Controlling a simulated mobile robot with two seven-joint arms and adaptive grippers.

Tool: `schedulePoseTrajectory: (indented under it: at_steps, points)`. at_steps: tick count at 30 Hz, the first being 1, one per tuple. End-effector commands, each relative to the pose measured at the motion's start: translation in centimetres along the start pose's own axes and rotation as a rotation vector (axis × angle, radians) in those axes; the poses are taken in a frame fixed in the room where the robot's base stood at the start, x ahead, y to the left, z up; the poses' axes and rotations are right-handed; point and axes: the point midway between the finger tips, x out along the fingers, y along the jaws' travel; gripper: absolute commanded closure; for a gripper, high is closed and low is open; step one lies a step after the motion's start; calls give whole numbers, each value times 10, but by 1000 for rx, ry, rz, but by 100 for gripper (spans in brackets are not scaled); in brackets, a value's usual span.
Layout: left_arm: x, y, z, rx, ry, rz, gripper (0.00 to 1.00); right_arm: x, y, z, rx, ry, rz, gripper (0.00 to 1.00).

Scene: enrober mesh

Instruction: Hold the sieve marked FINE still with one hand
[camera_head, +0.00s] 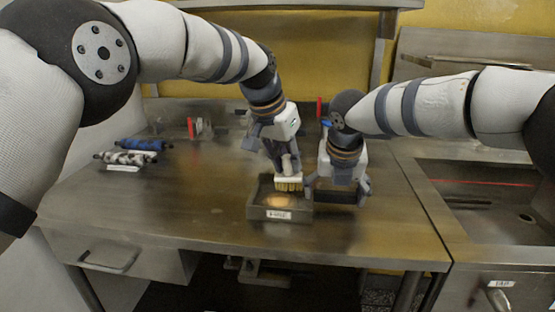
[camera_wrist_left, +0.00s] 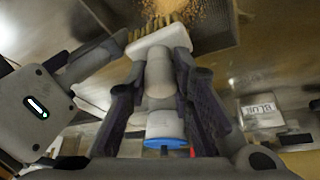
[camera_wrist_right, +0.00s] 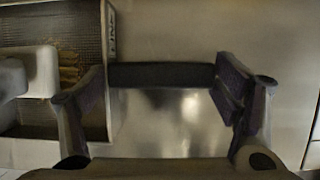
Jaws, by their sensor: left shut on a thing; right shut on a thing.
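The sieve (camera_head: 251,200) is a dark open box on the table, with a pale label on its front wall and an orange-brown crumb pile (camera_head: 278,202) on its mesh. In the right wrist view the sieve's wall (camera_wrist_right: 106,75) carries a label that seems to read FINE. My right gripper (camera_head: 343,190) is shut on a dark bar (camera_wrist_right: 160,75) at the sieve's right side; I cannot tell whether the bar joins the sieve. My left gripper (camera_head: 287,165) is shut on a brush (camera_wrist_left: 160,45) with a white head and tan bristles, held over the back of the sieve.
Dark and patterned rollers (camera_head: 128,157) lie at the table's left, with a blue one behind. A sink (camera_head: 490,205) is at the right. The table front (camera_head: 180,215) is clear.

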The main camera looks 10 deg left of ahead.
Motion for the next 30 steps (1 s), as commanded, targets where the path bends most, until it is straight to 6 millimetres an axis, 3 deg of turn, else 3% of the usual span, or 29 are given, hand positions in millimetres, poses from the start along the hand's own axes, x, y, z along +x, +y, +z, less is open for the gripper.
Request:
schedulePoseTrajectory:
  at_steps: [6, 11, 30]
  points:
    - [4, 22, -9, 1, 0, 4, 100, -1, 2, 0, 0, -2, 4, 51]
    - [3, 24, -10, -1, -1, 11, 100, -1, 4, 0, -1, -3, 10, 51]
    - [-13, -26, 10, -2, 0, 3, 100, -1, 1, 0, 1, -2, 3, 51]
